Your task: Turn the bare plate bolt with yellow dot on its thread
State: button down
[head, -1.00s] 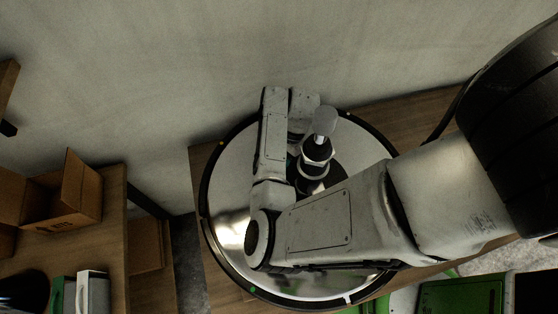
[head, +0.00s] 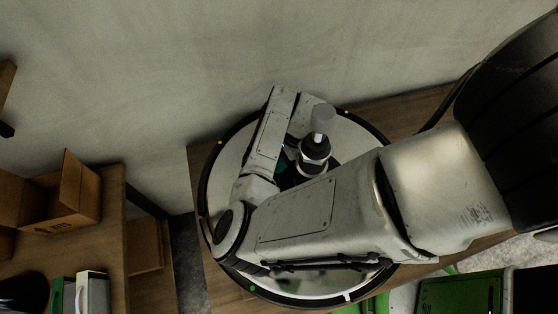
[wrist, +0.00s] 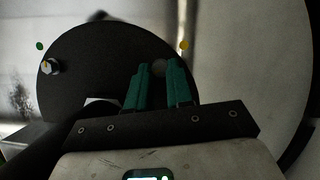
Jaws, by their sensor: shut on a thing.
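In the wrist view, the green fingers of my gripper (wrist: 158,84) point at a dark round plate (wrist: 95,75). They are shut on a small dull grey bolt (wrist: 159,68), which shows only partly between the fingertips. A yellow dot (wrist: 184,45) lies just right of and above it. Another bolt (wrist: 50,67), with a bright metal piece on it, stands at the plate's left edge, near a green dot (wrist: 40,45). In the head view, my arm covers most of the gripper; only a bit of teal (head: 290,153) shows beside the central post.
A large shiny disc with a black rim (head: 203,205) lies on a wooden table (head: 425,108). A dark post with a grey top (head: 322,118) rises from its middle. An open cardboard box (head: 75,200) is at left, and green items (head: 450,295) are at lower right.

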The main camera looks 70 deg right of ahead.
jog(key=c, duration=1)
grip_release()
jog(key=shift+v, duration=5.45)
